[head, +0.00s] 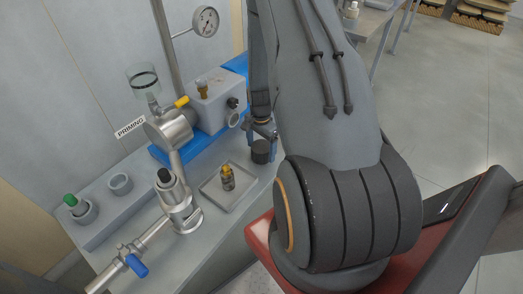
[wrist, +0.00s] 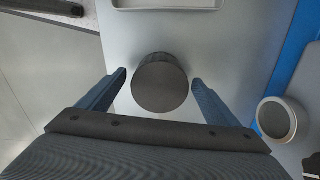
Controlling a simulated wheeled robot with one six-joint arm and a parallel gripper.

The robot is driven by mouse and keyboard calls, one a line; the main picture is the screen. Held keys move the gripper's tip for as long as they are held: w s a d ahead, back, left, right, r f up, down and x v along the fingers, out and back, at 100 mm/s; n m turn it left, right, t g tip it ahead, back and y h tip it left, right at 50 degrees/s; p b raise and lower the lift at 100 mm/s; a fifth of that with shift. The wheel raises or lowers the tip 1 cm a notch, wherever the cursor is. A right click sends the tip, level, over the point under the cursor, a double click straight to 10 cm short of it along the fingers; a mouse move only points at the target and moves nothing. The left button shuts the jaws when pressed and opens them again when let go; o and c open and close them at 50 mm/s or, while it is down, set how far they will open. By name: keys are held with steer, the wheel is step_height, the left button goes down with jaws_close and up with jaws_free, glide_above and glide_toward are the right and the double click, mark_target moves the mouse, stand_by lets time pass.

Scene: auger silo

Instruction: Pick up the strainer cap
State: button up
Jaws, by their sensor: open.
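A dark grey, round cylindrical piece, which looks like the strainer cap (head: 261,152), stands on the grey bench near its right edge. In the wrist view the strainer cap (wrist: 160,86) shows its flat round top between my fingers. My gripper (head: 262,134) is open above it, pointing down. In the wrist view my gripper (wrist: 160,79) has one finger on each side of the cap, with a visible gap on both sides. How far the fingertips are above the bench is hard to tell.
The grey pump box (head: 217,100) on a blue base stands behind. A metal strainer body (head: 182,208) with a valve pipe is farther left. The bench around the cap is clear.

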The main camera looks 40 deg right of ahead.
steer(key=shift+f, duration=0.15)
steer(key=c, duration=1.2)
